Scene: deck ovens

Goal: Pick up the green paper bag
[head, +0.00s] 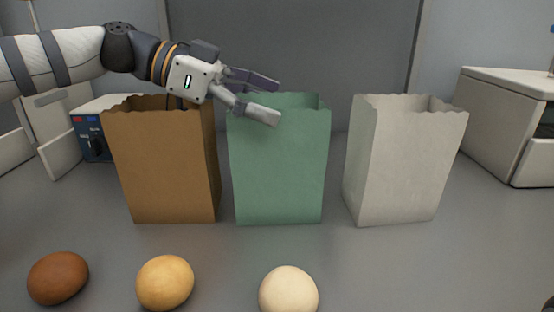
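The green paper bag (280,165) stands upright and open-topped in the middle of the grey surface, between a brown bag and a white bag. My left gripper (279,101) reaches in from the left over the brown bag. Its fingers are spread apart at the green bag's top edge, and one finger overlaps the upper front of the bag in the picture. I cannot tell whether it touches the bag. My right gripper is not in view.
The brown paper bag (165,165) stands close on the left, the white paper bag (405,160) on the right. Bread rolls, dark brown (58,278), golden (165,283) and pale (289,290), lie in front. A white appliance (505,120) stands at right. A grey wall is behind.

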